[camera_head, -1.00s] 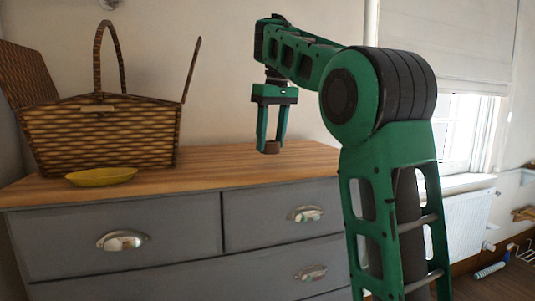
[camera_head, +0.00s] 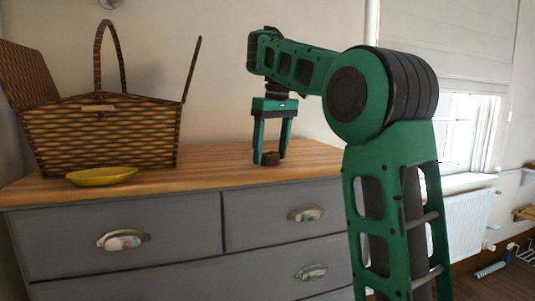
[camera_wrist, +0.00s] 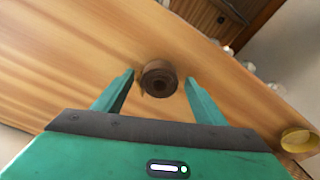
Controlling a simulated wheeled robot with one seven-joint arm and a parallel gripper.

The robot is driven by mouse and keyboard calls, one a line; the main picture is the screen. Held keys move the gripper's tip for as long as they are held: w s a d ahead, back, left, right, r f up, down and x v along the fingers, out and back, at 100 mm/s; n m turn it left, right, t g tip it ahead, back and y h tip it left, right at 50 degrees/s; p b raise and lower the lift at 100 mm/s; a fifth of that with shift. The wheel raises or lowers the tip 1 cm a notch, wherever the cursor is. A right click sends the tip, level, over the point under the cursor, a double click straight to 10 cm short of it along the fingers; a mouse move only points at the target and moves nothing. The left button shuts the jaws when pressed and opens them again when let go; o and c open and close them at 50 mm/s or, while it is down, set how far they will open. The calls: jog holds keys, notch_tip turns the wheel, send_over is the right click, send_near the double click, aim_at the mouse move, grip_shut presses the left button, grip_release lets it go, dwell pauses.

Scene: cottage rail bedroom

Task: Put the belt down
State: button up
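The belt (camera_head: 270,158) is a small dark brown roll. It appears to rest on the wooden top of the dresser (camera_head: 215,165), right of the basket. In the wrist view the rolled belt (camera_wrist: 159,78) lies between my two fingertips, with a narrow gap on each side. My gripper (camera_head: 270,155) points down over it and is open, its fingers low beside the belt. The gripper also shows in the wrist view (camera_wrist: 160,82).
A wicker basket (camera_head: 95,140) with raised lids stands at the left of the dresser top. A yellow dish (camera_head: 101,176) lies in front of it, near the edge. The top between dish and belt is clear. A radiator (camera_head: 466,222) is below the window at right.

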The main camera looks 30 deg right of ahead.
aim_at(275, 155)
jog(key=shift+r, duration=0.1)
notch_tip(275, 155, up, 12)
jog(key=s, duration=0.1)
jog(key=shift+s+d, duration=0.2)
jog(key=shift+s, duration=0.15)
dwell(0.3)
dwell(0.5)
